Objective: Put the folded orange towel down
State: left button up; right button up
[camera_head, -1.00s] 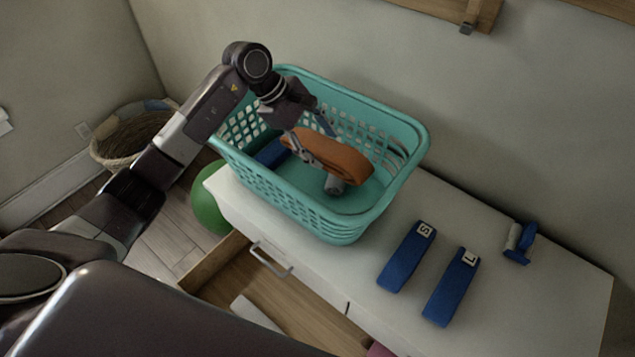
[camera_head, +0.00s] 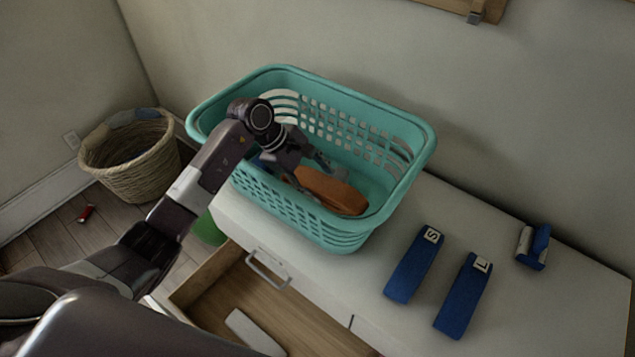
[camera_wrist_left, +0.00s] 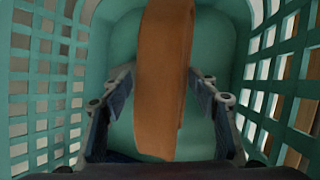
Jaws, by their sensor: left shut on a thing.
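The folded orange towel (camera_head: 333,191) is inside the teal laundry basket (camera_head: 388,207), near its right front part. My left gripper (camera_head: 312,172) reaches down into the basket and is shut on the towel. In the left wrist view the towel (camera_wrist_left: 163,80) runs between the two fingertips (camera_wrist_left: 161,78), with the basket's floor and slotted walls around it. I cannot tell whether the towel touches the basket floor. The basket's front wall partly hides the towel's lower side. My right gripper is not in view.
The basket stands on a white cabinet (camera_head: 380,250) with an open drawer (camera_head: 250,300) in front. Two blue folded towels marked S (camera_head: 413,265) and L (camera_head: 462,297) and a small blue object (camera_head: 533,247) lie to the right. A wicker basket (camera_head: 130,160) stands on the floor.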

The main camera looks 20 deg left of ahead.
pick_arm(q)
jog(key=o, duration=1.3)
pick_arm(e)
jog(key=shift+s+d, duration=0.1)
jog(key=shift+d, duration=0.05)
pick_arm(q)
jog(key=shift+o, duration=0.2)
jog(key=shift+s+a+r+p, duration=0.1)
jog(key=shift+a+r+p, duration=0.15)
jog(key=shift+r, duration=0.2)
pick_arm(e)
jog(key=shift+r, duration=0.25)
pick_arm(q)
jog(key=p+v, duration=0.2)
jog(key=v, duration=0.4)
jog(key=shift+s+r, duration=0.1)
jog(key=shift+r, duration=0.15)
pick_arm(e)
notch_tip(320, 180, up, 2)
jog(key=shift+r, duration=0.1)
